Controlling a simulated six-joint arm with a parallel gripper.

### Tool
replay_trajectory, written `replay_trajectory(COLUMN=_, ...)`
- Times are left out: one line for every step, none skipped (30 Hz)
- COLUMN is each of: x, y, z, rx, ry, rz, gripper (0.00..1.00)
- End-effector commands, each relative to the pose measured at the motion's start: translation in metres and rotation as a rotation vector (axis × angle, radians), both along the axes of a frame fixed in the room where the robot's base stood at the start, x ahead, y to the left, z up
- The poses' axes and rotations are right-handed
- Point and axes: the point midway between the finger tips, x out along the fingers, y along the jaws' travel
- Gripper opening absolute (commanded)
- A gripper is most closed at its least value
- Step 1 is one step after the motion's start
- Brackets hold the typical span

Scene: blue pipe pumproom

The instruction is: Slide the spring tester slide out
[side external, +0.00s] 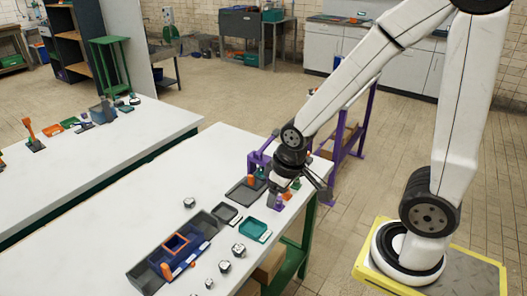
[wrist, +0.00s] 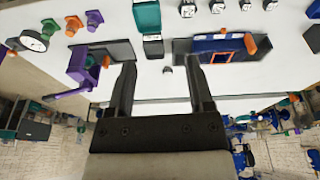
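A blue fixture (side external: 182,251) with an orange square frame and an orange upright handle (side external: 167,271) sits on a long dark base (side external: 147,278). In the wrist view the blue fixture (wrist: 205,46) is right of the fingers. A purple fixture (side external: 262,154) stands by a dark plate (side external: 241,191) near my gripper; it shows left in the wrist view (wrist: 80,66). I cannot tell which carries the tester slide.
A teal tray (side external: 253,229) and a small dark tray (side external: 226,212) lie between the fixtures. Several small gauge-like blocks (side external: 225,266) stand along the near side. The left part of the bench (side external: 150,215) is clear. A second bench (side external: 80,160) stands farther left.

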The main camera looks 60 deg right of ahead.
Motion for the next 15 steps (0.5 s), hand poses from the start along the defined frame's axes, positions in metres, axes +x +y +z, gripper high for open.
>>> replay_trajectory(x=0.005, y=-0.002, z=-0.001, rx=-0.009, ry=0.006, rz=0.021, gripper=0.68)
replay_trajectory(x=0.008, y=-0.003, z=-0.001, rx=-0.017, ry=0.008, rz=0.039, gripper=0.68)
replay_trajectory(x=0.013, y=-0.005, z=-0.002, rx=-0.027, ry=0.013, rz=0.068, gripper=0.68)
replay_trajectory(x=0.018, y=-0.006, z=-0.002, rx=-0.037, ry=0.018, rz=0.091, gripper=0.68)
replay_trajectory(x=0.022, y=-0.008, z=-0.003, rx=-0.048, ry=0.023, rz=0.118, gripper=0.68)
replay_trajectory(x=0.029, y=-0.01, z=-0.004, rx=-0.063, ry=0.032, rz=0.159, gripper=0.68)
replay_trajectory(x=0.035, y=-0.013, z=-0.005, rx=-0.075, ry=0.037, rz=0.191, gripper=0.68)
replay_trajectory(x=0.041, y=-0.015, z=-0.006, rx=-0.09, ry=0.045, rz=0.225, gripper=0.68)
replay_trajectory(x=0.05, y=-0.019, z=-0.008, rx=-0.107, ry=0.056, rz=0.274, gripper=0.68)
replay_trajectory(x=0.056, y=-0.022, z=-0.01, rx=-0.123, ry=0.065, rz=0.313, gripper=0.68)
replay_trajectory(x=0.063, y=-0.025, z=-0.012, rx=-0.137, ry=0.073, rz=0.352, gripper=0.68)
replay_trajectory(x=0.072, y=-0.03, z=-0.014, rx=-0.157, ry=0.087, rz=0.405, gripper=0.68)
replay_trajectory(x=0.079, y=-0.033, z=-0.016, rx=-0.172, ry=0.095, rz=0.444, gripper=0.68)
replay_trajectory(x=0.086, y=-0.037, z=-0.018, rx=-0.187, ry=0.105, rz=0.484, gripper=0.68)
replay_trajectory(x=0.094, y=-0.042, z=-0.022, rx=-0.206, ry=0.12, rz=0.537, gripper=0.68)
